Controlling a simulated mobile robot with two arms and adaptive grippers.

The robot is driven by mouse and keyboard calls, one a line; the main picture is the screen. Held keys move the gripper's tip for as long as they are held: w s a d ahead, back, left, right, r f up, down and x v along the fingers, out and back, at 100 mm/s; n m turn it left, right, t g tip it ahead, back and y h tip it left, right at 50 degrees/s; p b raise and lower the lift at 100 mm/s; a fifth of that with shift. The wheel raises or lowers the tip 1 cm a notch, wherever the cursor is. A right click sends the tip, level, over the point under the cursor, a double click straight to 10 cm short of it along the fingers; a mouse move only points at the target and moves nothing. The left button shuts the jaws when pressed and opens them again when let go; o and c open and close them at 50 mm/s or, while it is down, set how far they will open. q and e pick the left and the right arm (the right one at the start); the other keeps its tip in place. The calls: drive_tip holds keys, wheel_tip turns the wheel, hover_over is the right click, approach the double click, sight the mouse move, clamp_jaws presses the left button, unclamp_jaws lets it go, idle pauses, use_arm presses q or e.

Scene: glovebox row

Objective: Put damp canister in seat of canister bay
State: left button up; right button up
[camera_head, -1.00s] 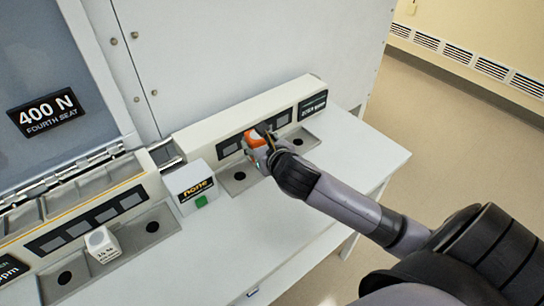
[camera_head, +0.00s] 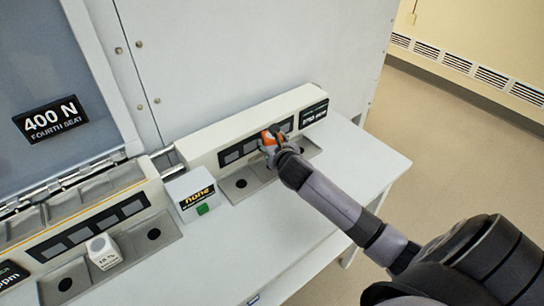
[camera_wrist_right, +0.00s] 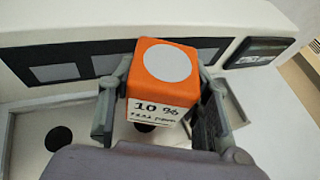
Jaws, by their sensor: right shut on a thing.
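My right gripper (camera_head: 272,142) is shut on an orange, box-shaped canister (camera_wrist_right: 162,82). The canister has a pale grey disc on top and a white label reading "10 %" with smaller blurred text. In the wrist view it sits between the two fingers (camera_wrist_right: 160,100). In the head view it is at the front face of the right-hand bay (camera_head: 222,142), over that bay's grey seat tray (camera_head: 256,190). A round dark seat (camera_head: 241,183) shows empty at left. The tray's right part is partly hidden by my gripper. I cannot tell whether the canister touches the tray. My left gripper is not in view.
A white box marked "none" with a green square (camera_head: 189,192) stands left of this tray. A white canister (camera_head: 103,251) stands on the left bay's tray, between two dark seats. A "400 N fourth seat" sign (camera_head: 50,119) is on the grey panel. The tabletop's front is clear.

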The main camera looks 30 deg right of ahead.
drive_tip(key=shift+f, duration=2.95)
drive_tip(key=o, duration=1.2)
drive_tip(key=v, duration=1.2)
drive_tip(key=shift+b, duration=0.35)
